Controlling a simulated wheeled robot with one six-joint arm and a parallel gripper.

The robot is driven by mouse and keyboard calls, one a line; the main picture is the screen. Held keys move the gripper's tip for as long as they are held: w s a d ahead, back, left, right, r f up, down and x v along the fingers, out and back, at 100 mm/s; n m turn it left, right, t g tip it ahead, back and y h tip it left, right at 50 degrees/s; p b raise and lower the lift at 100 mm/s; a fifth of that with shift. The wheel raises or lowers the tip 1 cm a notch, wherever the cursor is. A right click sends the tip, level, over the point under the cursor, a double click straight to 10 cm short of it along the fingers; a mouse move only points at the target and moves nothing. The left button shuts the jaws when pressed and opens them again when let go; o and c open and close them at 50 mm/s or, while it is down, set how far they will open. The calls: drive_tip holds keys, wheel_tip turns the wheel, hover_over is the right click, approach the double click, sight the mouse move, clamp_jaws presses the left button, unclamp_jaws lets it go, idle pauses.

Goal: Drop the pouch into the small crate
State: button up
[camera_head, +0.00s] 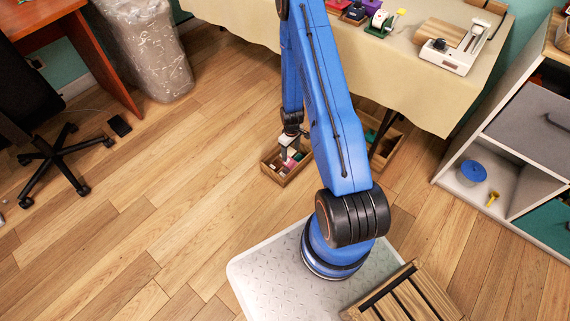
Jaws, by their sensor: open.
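A small wooden crate (268,174) stands on the floor in front of the cloth-covered table. Several small things lie in it, among them pink, white and dark ones. I cannot tell whether one of them is the pouch. My gripper (289,156) points down over the crate, at or just above its contents. It is open, and its fingers look small and partly blend with the things below. I see nothing clearly held between them.
Another wooden crate (393,149) stands under the table edge, partly behind my arm. A table (235,22) with a beige cloth is behind. A shelf unit (450,184) stands right, a clear bin (150,50) and chair (50,155) left.

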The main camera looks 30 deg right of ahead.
wheel_tip(320, 180, up, 17)
idle(0.8)
drive_tip(key=shift+r, duration=0.2)
